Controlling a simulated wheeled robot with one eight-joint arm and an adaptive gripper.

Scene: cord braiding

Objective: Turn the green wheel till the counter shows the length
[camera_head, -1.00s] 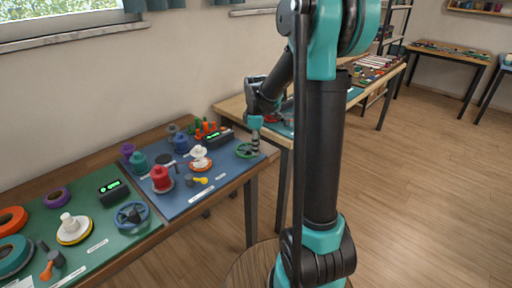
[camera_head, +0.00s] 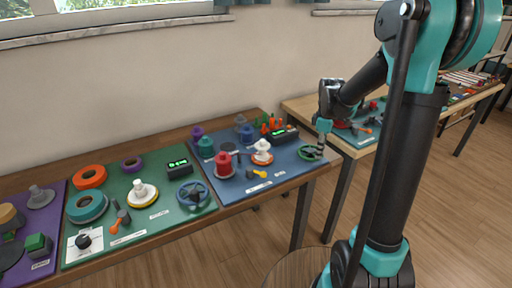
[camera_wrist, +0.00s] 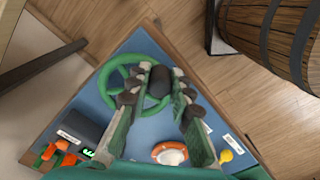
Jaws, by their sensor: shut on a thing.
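The green wheel (camera_wrist: 117,75) lies on the blue mat near the table's right end; it also shows in the head view (camera_head: 306,153). My gripper (camera_wrist: 160,84) is over the wheel, with its fingers shut on a dark knob (camera_wrist: 159,79) at the wheel's right side in the wrist view. In the head view my gripper (camera_head: 321,146) reaches down to the wheel's right side. The counter (camera_head: 285,134) is a black box with lit green digits behind the wheel; it also shows in the wrist view (camera_wrist: 82,129). Its digits are too small to read.
On the blue mat (camera_head: 282,178) stand a red spool (camera_head: 223,164), a white spool on an orange ring (camera_head: 262,152) and a yellow piece (camera_head: 260,174). Orange pegs (camera_head: 271,124) stand by the counter. A green mat with a blue wheel (camera_head: 192,193) lies to the left. A barrel (camera_wrist: 275,35) stands beyond the table edge.

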